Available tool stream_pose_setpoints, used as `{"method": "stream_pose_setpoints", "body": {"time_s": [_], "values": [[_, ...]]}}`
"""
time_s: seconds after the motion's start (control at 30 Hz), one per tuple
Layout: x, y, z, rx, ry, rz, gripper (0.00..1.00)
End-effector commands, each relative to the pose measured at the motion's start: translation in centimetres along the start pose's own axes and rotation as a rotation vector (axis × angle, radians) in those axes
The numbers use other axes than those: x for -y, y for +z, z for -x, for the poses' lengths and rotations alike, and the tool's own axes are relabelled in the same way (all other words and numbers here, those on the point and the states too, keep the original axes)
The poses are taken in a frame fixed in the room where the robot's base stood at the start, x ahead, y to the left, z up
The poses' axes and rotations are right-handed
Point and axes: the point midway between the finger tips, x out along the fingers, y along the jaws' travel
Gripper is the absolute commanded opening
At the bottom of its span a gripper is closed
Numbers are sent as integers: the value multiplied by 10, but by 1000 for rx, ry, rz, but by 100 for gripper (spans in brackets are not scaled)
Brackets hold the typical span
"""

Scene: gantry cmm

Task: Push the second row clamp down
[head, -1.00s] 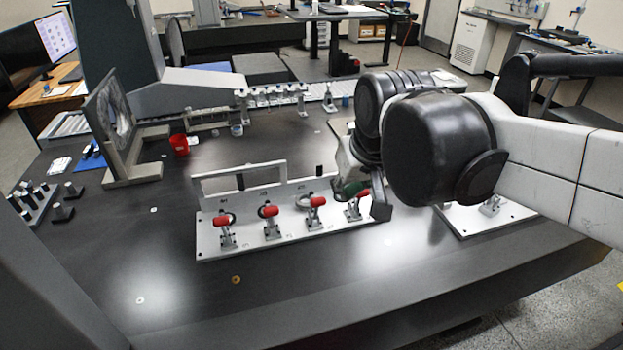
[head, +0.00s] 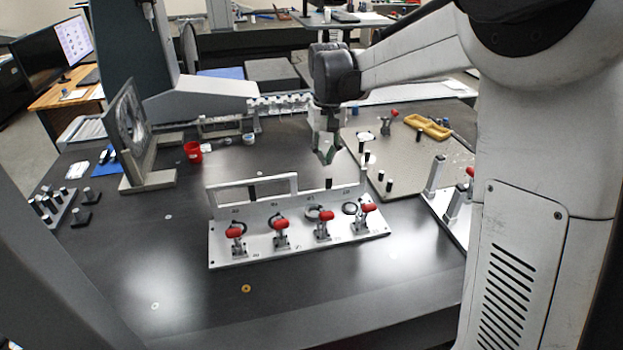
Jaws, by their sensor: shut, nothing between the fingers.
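A light grey fixture plate (head: 222,256) stands on the dark table and carries a row of several toggle clamps with red handle tips. The leftmost clamp (head: 235,232), the second from left (head: 280,225), the third (head: 325,217) and the rightmost (head: 367,208) all have their red tips raised above the plate. The small labels on the plate are too small to read. My gripper (head: 325,156) hangs fingers down behind the plate's upright frame, right of centre. It is shut and empty, apart from the clamps.
A perforated plate (head: 410,170) with black-topped pins, a red-tipped clamp (head: 389,121) and a yellow part (head: 428,127) lies right of my gripper. A red cup (head: 193,152) and a framed disc stand (head: 130,125) are at left.

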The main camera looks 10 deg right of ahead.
Motion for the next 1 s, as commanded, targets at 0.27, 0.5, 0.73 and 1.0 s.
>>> {"method": "stream_pose_setpoints", "body": {"time_s": [0.27, 0.5, 0.73, 1.0], "values": [[0, -33, -23, 76, -1, 2, 0], [0, -35, -38, 87, -1, 3, 0], [0, -31, -76, 86, -1, 3, 0], [0, -27, -126, 85, -1, 3, 0]]}}
